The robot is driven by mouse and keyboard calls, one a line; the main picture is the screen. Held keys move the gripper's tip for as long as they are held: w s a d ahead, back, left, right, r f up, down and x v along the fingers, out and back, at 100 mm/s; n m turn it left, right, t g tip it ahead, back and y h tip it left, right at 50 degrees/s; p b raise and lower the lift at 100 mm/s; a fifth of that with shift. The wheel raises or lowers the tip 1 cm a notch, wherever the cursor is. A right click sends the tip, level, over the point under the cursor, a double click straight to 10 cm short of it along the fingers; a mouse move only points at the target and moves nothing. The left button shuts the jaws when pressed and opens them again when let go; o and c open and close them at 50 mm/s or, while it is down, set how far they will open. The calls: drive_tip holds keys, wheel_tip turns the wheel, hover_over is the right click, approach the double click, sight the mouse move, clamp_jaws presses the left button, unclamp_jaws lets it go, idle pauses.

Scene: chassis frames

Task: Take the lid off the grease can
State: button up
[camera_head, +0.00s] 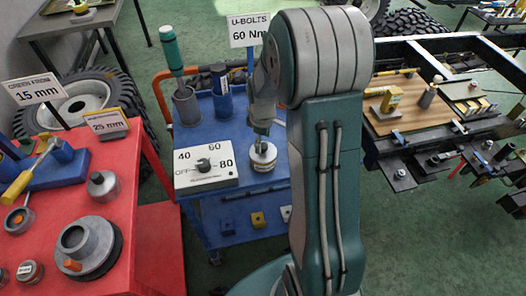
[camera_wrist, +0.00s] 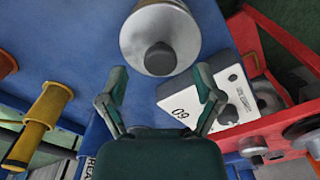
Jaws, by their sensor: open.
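The grease can (camera_head: 262,163) appears to be the small pale can with a label on the blue cart, right of the dial box. In the wrist view its round grey lid (camera_wrist: 146,32) with a dark centre knob (camera_wrist: 160,60) shows at the top, partly cut off by the frame. The lid is on the can. My gripper (camera_wrist: 160,88) is open and empty, its two fingers spread on either side of the knob's line, with the knob just beyond the fingertips. In the head view my gripper (camera_head: 262,128) hangs above the can, partly hidden by my arm.
The white dial box (camera_head: 206,169) stands close left of the can. A blue cylinder (camera_head: 221,92) and a teal-handled tool in a grey cup (camera_head: 186,107) stand farther back. The red table (camera_head: 150,215) holds several parts at left. A wooden board (camera_head: 400,112) lies at right.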

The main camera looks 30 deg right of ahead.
wheel_tip(320, 180, down, 3)
drive_tip(key=shift+r, duration=0.2)
clamp_jaws()
